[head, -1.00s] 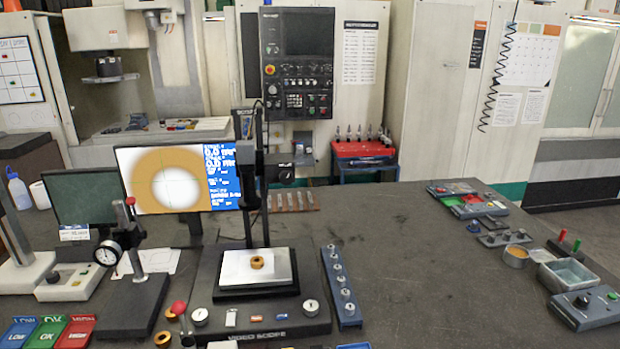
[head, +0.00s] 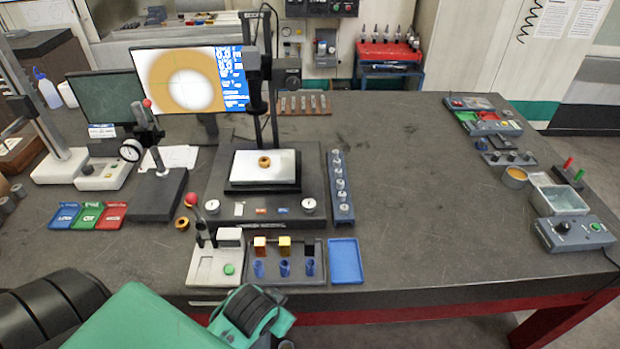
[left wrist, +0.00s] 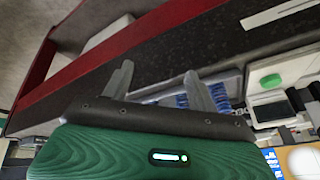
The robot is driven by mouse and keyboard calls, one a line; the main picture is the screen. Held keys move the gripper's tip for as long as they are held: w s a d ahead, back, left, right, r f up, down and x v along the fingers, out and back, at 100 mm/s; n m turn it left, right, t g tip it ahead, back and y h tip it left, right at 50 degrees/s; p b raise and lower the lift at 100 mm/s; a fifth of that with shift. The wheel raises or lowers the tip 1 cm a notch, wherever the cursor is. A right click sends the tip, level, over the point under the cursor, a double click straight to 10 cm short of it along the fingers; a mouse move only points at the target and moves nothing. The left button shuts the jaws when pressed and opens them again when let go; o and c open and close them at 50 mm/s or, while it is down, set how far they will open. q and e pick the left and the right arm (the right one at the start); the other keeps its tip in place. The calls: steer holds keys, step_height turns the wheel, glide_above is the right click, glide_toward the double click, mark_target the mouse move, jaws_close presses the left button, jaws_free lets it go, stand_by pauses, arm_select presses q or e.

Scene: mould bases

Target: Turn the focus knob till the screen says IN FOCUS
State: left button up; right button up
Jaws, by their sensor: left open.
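The video scope (head: 270,205) stands on the table with a brown ring (head: 264,162) on its white stage. Its dark column carries a camera head (head: 257,70), with a dark round knob (head: 291,80) at its right side. The screen (head: 185,80) behind shows a blurred orange ring and a blue panel whose small text I cannot read. My left arm comes in at the bottom left of the head view, in front of the table; its fingers are not clear there. In the left wrist view my left gripper (left wrist: 160,85) is open and empty, near the table's front edge.
A gauge with a red ball lever (head: 191,200), a tray of blue pegs (head: 285,268) and an empty blue tray (head: 346,261) line the front edge. The table's middle right is clear.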

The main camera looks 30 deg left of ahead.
arm_select(q)
steer(key=w+a+r+t, duration=0.1)
steer(key=w+r, duration=0.1)
steer(key=w, duration=0.1)
steer(key=w+a+r+t+y, duration=0.1)
steer(key=w+r, duration=0.1)
steer(key=w, duration=0.2)
steer(key=w+a+r+y, duration=0.1)
steer(key=w+r, duration=0.1)
steer(key=w, duration=0.1)
steer(key=shift+w+a+t, duration=0.15)
steer(key=shift+a+t, duration=0.05)
steer(key=shift+t, duration=0.2)
steer(key=w+a+r+t+y, duration=0.1)
steer(key=w+a+r+t, duration=0.15)
steer(key=w, duration=0.25)
steer(key=w+a+r+t+y, duration=0.1)
steer(key=w+a+r, duration=0.1)
steer(key=w+r, duration=0.25)
steer(key=t+y, duration=0.4)
glide_toward(293, 85)
steer(key=p+x, duration=0.5)
steer(key=x, duration=0.2)
steer(key=shift+w+a+p, duration=0.2)
steer(key=shift+w+p, duration=0.1)
steer(key=shift+x, duration=0.75)
arm_select(e)
step_height(293, 85, up, 6)
steer(key=d, duration=0.1)
steer(key=shift+r, duration=0.2)
